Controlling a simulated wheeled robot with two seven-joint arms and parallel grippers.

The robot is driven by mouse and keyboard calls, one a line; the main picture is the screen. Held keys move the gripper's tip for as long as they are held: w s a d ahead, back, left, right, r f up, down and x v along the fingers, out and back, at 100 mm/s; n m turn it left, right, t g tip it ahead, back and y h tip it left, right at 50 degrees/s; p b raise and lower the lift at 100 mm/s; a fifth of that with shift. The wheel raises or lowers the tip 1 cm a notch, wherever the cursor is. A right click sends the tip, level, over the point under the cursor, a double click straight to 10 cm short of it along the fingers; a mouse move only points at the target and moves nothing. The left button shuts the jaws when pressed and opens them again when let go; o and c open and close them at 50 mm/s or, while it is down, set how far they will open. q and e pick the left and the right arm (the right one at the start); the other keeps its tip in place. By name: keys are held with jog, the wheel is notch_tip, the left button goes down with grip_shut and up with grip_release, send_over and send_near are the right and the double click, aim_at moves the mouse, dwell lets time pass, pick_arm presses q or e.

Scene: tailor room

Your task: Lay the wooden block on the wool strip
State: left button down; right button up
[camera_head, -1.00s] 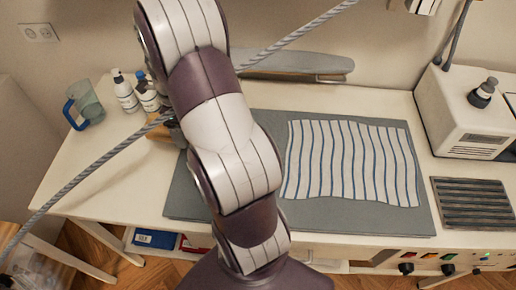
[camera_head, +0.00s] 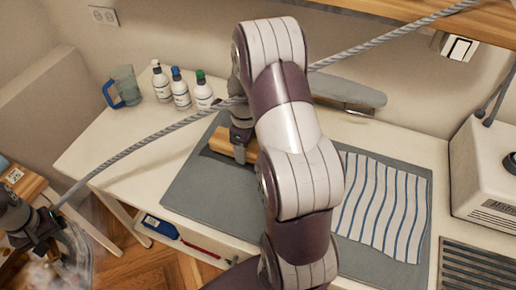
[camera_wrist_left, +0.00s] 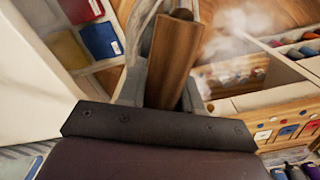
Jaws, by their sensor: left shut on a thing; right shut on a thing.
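The wooden block (camera_head: 220,143) is light brown and lies level at the mat's back left, in my right gripper (camera_head: 240,150), which is shut on it. A darker grey band, apparently the wool strip (camera_head: 212,156), shows along the block's near side; the block and right arm hide the rest. I cannot tell whether the block touches it. My left gripper (camera_head: 38,240) is off the table's left side, shut on a wooden handle (camera_wrist_left: 174,60), with pale steam (camera_wrist_left: 245,30) near it; what the handle belongs to is hard to make out.
A grey mat (camera_head: 200,195) covers the table's middle, with a striped cloth (camera_head: 385,205) on its right. Bottles (camera_head: 180,92) and a blue-handled jug (camera_head: 124,88) stand at the back left. A grey cord (camera_head: 150,140) crosses above the table. A white machine (camera_head: 485,165) stands at right.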

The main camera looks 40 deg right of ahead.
pick_arm(q)
jog(key=shift+r, duration=0.5)
pick_arm(e)
jog(key=shift+w+d+f, duration=0.1)
jog(key=shift+w+f, duration=0.3)
jog(key=shift+w, duration=0.2)
jog(key=shift+w+d+f, duration=0.1)
jog(key=shift+w+f, duration=0.25)
jog(key=shift+w, duration=0.25)
pick_arm(q)
jog(key=shift+r+p, duration=0.35)
jog(key=shift+p, duration=0.2)
pick_arm(e)
notch_tip(320, 180, down, 3)
jog(key=shift+a+f, duration=0.1)
jog(key=shift+f, duration=0.45)
pick_arm(q)
jog(key=shift+s+a+f, duration=0.1)
jog(key=shift+f, duration=0.1)
pick_arm(e)
jog(key=shift+s+f, duration=0.15)
jog(key=shift+f, duration=0.15)
